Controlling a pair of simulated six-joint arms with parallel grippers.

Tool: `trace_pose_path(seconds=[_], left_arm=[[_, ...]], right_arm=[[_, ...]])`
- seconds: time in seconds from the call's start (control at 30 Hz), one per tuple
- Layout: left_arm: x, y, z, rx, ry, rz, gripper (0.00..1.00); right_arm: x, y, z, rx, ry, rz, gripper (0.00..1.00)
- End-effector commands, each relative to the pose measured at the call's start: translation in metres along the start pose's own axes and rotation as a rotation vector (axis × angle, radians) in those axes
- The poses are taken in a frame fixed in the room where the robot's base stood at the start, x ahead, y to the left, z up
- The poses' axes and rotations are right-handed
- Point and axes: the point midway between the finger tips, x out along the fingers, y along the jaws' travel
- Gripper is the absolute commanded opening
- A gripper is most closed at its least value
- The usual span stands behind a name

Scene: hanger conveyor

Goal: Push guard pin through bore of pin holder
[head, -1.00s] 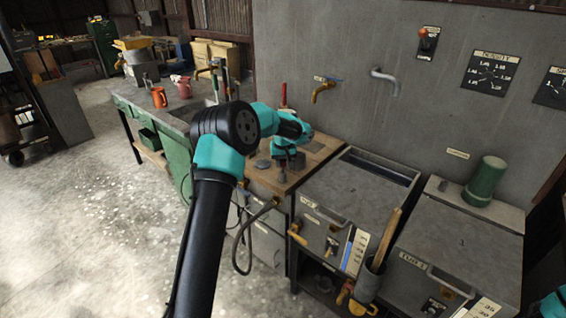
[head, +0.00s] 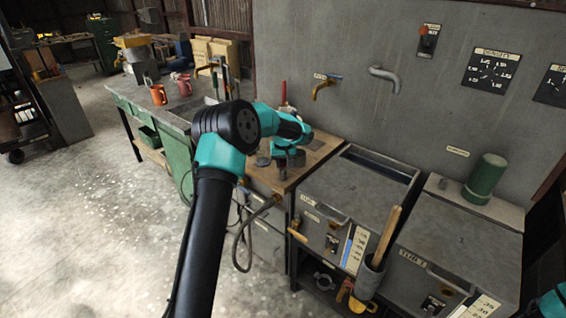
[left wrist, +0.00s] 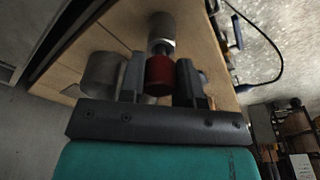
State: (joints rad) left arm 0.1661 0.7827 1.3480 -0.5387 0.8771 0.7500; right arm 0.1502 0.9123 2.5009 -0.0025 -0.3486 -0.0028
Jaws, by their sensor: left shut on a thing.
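In the left wrist view the guard pin (left wrist: 158,76) shows as a red head between the fingers of my left gripper (left wrist: 160,84), which is shut on it. A dark shank runs from the red head toward a silvery cylinder, seemingly the pin holder (left wrist: 162,27). The pin lines up with the cylinder's near end; how far it sits in the bore I cannot tell. In the head view my left gripper (head: 284,166) is low over the wooden bench top, and the pin is too small to make out. My right gripper is out of view.
A wider grey cylinder (left wrist: 102,73) stands beside the left finger. The wooden bench top (head: 322,147) has some free room to the right.

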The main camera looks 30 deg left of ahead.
Motion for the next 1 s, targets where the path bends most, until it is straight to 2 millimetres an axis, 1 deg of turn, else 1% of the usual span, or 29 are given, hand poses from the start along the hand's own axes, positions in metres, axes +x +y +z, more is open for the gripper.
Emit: trace_pose_path(seconds=[0.67, 0.7, 0.8, 1.0], left_arm=[[0.0077, -0.0001, 0.0013, 0.0, 0.0, 0.0, 0.07], [0.0076, -0.0001, 0.0012, 0.0, 0.0, 0.0, 0.34], [0.0075, -0.0001, 0.0012, 0.0, 0.0, 0.0, 0.43], [0.0075, -0.0001, 0.0012, 0.0, 0.0, 0.0, 0.44]], right_arm=[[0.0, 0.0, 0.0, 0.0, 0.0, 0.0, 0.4], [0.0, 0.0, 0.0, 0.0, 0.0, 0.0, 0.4], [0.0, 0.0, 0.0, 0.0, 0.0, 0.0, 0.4], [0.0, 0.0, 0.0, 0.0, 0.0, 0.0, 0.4]])
